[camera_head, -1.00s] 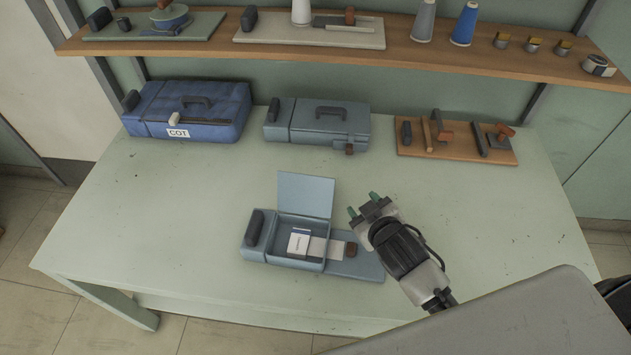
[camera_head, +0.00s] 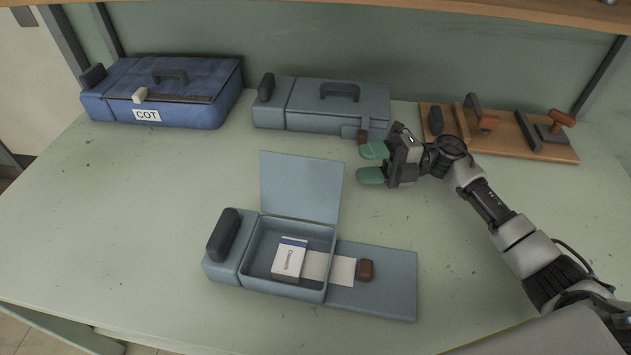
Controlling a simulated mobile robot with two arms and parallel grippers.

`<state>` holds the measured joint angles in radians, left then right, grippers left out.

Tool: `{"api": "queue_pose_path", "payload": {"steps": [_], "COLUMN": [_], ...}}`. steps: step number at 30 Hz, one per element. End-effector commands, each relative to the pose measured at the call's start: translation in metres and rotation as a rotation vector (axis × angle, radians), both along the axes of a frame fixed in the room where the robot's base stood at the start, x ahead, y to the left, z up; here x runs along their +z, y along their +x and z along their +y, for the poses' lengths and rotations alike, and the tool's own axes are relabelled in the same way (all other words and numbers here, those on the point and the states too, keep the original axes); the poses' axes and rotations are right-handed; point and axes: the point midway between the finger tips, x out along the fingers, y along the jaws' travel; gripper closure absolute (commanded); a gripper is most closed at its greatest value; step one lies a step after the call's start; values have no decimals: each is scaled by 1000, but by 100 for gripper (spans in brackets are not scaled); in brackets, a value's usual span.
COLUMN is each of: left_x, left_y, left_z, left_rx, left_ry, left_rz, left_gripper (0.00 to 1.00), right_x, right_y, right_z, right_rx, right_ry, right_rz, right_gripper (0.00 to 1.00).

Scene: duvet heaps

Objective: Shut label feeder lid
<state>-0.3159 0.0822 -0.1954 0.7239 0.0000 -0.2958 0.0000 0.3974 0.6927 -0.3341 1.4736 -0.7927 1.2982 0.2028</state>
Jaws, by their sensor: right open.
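The label feeder (camera_head: 375,290) is a blue-grey box on the table, in the lower middle of the head view. Its lid (camera_head: 302,187) stands raised at the back edge of the open compartment. A small white labelled box (camera_head: 289,260) sits inside, and a white strip (camera_head: 330,268) runs out to the right towards a brown block (camera_head: 366,270). My right gripper (camera_head: 372,164) is open and empty, with green fingertips pointing left. It appears just to the right of the raised lid, apart from it. My left gripper is out of view.
A blue case marked COT (camera_head: 205,92) and a closed grey-blue case (camera_head: 335,108) stand along the back. A wooden board with stamp-like tools (camera_head: 505,138) lies at the back right. The table (camera_head: 120,215) is clear left of the feeder.

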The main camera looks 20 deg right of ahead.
Motion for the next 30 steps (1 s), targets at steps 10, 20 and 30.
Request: {"api": "queue_pose_path", "payload": {"steps": [10, 20, 30], "left_x": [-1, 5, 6], "left_y": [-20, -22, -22], "left_z": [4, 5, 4], "left_rx": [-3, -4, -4], "left_ry": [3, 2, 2], "left_rz": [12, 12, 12], "left_gripper": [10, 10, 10], "right_x": [3, 4, 4], "right_y": [2, 6, 7], "right_z": [46, 98, 107], "right_rx": [13, 9, 8], "right_ry": [-2, -1, -4], "right_rz": [-3, -1, -1], "right_gripper": [52, 52, 52]}}
